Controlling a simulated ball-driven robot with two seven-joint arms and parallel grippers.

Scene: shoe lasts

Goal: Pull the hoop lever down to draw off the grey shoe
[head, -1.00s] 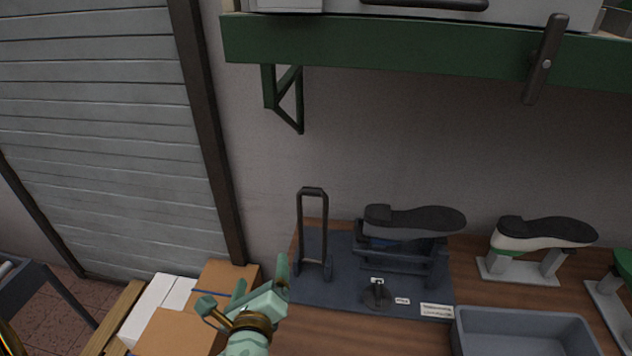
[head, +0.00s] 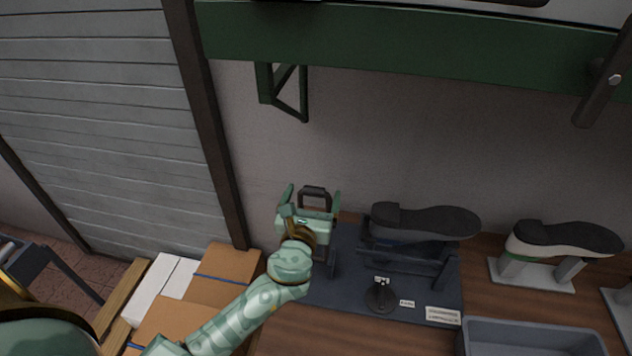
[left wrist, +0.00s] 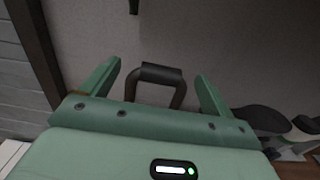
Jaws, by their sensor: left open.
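The hoop lever (head: 314,191) stands upright at the left of the dark blue machine base (head: 345,290). Its black top bar also shows in the left wrist view (left wrist: 161,73). The grey shoe (head: 425,222) sits sole up on the machine, right of the lever. My left gripper (head: 314,198) is open, its two fingers to the left and right of the hoop top. In the left wrist view the bar lies between the open fingers; I cannot tell whether they touch it. My gripper and arm hide the lower part of the lever. My right gripper is not in view.
A white shoe (head: 563,238) with a dark sole is on a stand to the right. A grey tray (head: 530,324) stands at the front right. Cardboard boxes (head: 226,262) are at the left. A green shelf (head: 420,45) with a bracket hangs above.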

